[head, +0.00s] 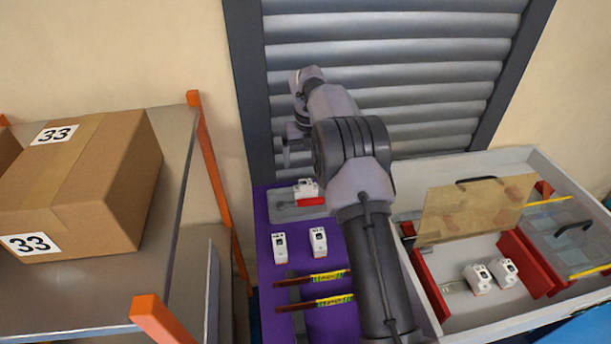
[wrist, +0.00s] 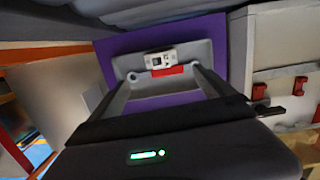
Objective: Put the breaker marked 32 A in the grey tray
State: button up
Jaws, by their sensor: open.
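The grey tray (head: 285,214) lies on the purple table top, with a red strip at its front right. A white breaker (head: 306,187) sits at its right end; in the wrist view this breaker (wrist: 159,59) lies in the tray (wrist: 203,52). Two more white breakers, a left one (head: 279,247) and a right one (head: 319,242), stand apart in front of the tray. No rating is readable on any breaker. My gripper (head: 283,153) is above the tray; in the wrist view its fingers (wrist: 163,73) are apart with nothing between them.
Two breakers (head: 478,279) (head: 504,272) sit in a large grey box (head: 500,325) with red blocks and a raised amber cover (head: 470,210). Striped bars (head: 314,281) lie on the purple table (head: 268,300). A shelf with a carton (head: 85,185) stands left.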

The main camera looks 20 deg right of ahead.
jog(key=s+a+r+n+t, duration=0.1)
jog(key=s+a+r+n, duration=0.4)
jog(key=r, duration=0.3)
jog(key=s+a+r+n+t, duration=0.1)
jog(key=s+a+r+n, duration=0.2)
jog(key=s+r+n, duration=0.4)
jog(key=s+a+r+n+y, duration=0.1)
jog(key=s+a+r+n, duration=0.4)
jog(key=s+r+n, duration=0.45)
jog(key=s+a+f+n, duration=0.1)
jog(key=s+f+n, duration=0.1)
jog(key=s+n, duration=0.2)
jog(key=s+a+f+n+t, duration=0.1)
jog(key=s+a+f+n, duration=0.1)
jog(key=s, duration=0.7)
jog(key=s+a+f+n+t+y, duration=0.1)
jog(key=s+f+n, duration=0.3)
jog(key=s+n, duration=0.2)
jog(key=shift+s+a, duration=0.15)
jog(key=shift+s, duration=0.3)
jog(key=shift+f, duration=0.1)
